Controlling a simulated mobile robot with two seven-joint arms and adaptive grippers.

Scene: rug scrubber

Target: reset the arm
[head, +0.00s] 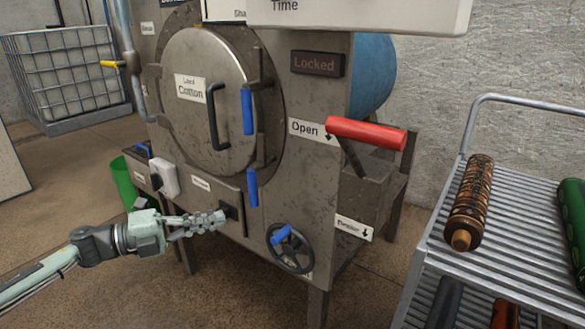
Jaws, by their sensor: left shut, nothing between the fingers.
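My left arm comes in from the lower left. Its gripper (212,222) is shut and empty, in front of the lower part of a grey metal machine (310,195). The fingertips appear close to a dark box on the machine's front panel; I cannot tell whether they touch it. The right arm and gripper do not show. The machine has a round door (205,125) labelled Cotton, closed, with a dark handle and blue latch grips. A small display (317,64) reads Locked.
A red lever handle (366,133) sticks out at the machine's right, beside an Open label. A handwheel (290,250) is low on the front. A metal rack cart (490,235) with rolled rugs stands right. A caged white tank (70,75) stands back left.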

